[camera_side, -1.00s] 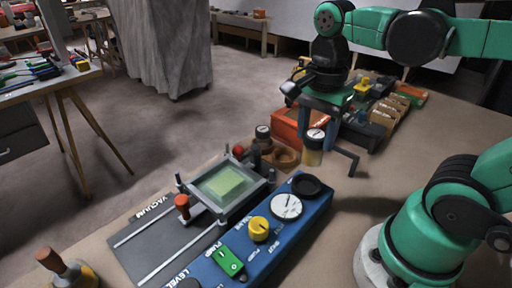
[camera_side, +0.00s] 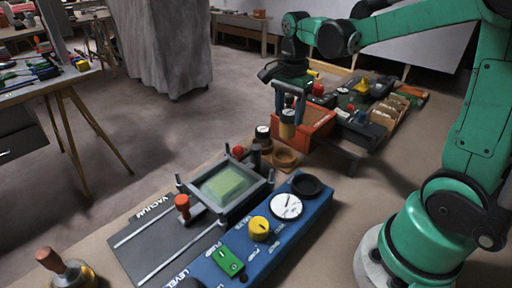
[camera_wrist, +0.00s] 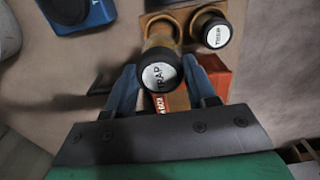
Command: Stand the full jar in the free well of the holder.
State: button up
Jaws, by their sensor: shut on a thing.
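My gripper (camera_side: 288,97) is shut on a jar (camera_side: 288,124) with a dark, white-topped lid and yellowish contents. The jar hangs roughly upright, just above the wooden holder (camera_side: 270,166) in the side view. In the wrist view, the held jar (camera_wrist: 161,76) shows its lid marked TRAP between my blue fingers. The free well (camera_side: 285,157) is an open ring at the holder's right. A second jar (camera_side: 263,134) stands at the holder's other well; its TRAP lid shows in the wrist view (camera_wrist: 211,30).
An orange-red bin (camera_side: 318,128) stands close behind the held jar. The blue pump panel (camera_side: 270,232) and the vacuum frame (camera_side: 222,188) lie in front of the holder. Trays and boxes (camera_side: 388,115) fill the back right. Bare bench (camera_side: 350,190) lies to the right.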

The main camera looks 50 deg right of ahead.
aim_at(286, 135)
jog(key=shift+w+d+f, duration=0.2)
jog(key=shift+w+f, duration=0.05)
jog(key=shift+f, duration=3.2)
jog(key=shift+f, duration=0.5)
jog(key=o, duration=1.3)
jog(key=shift+c, duration=0.2)
jog(key=shift+r, duration=0.1)
